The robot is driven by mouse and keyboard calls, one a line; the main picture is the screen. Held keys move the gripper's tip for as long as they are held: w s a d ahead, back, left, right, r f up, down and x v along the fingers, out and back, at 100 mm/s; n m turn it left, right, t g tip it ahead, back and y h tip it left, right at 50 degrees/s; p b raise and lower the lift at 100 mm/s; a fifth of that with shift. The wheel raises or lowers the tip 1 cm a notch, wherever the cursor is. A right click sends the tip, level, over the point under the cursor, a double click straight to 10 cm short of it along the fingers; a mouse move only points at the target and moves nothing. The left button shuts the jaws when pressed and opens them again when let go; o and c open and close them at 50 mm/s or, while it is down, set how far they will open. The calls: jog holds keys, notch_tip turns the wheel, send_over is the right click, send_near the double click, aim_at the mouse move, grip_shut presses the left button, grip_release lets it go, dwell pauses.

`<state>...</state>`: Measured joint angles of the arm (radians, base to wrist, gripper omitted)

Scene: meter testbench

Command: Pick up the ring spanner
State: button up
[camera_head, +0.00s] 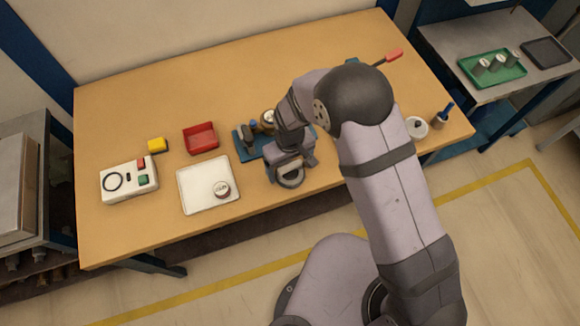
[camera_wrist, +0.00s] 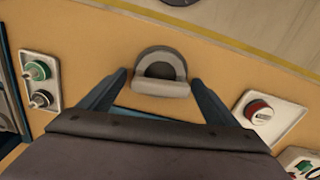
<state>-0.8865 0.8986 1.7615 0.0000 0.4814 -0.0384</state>
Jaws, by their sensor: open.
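I cannot make out a ring spanner for certain in either view. My gripper (camera_wrist: 158,80) is open, its two dark fingers spread on either side of a grey arch-shaped piece with a block-like base (camera_wrist: 161,88). No contact with the fingers shows. In the head view my gripper (camera_head: 290,160) points down over the table's front edge area, and the same grey ring-like piece (camera_head: 291,180) shows just below it. A long tool with a red handle (camera_head: 394,55) lies at the table's back right; its far end is hidden behind my arm.
A plate with green and black knobs (camera_wrist: 40,80) shows in the wrist view.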

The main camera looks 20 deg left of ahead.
aim_at(289, 164)
jog(key=c, duration=1.2)
jog(key=shift+c, duration=0.2)
jog(key=shift+r, duration=0.15)
jog(key=shift+r+b, duration=1.55)
jog(key=shift+r, duration=3.35)
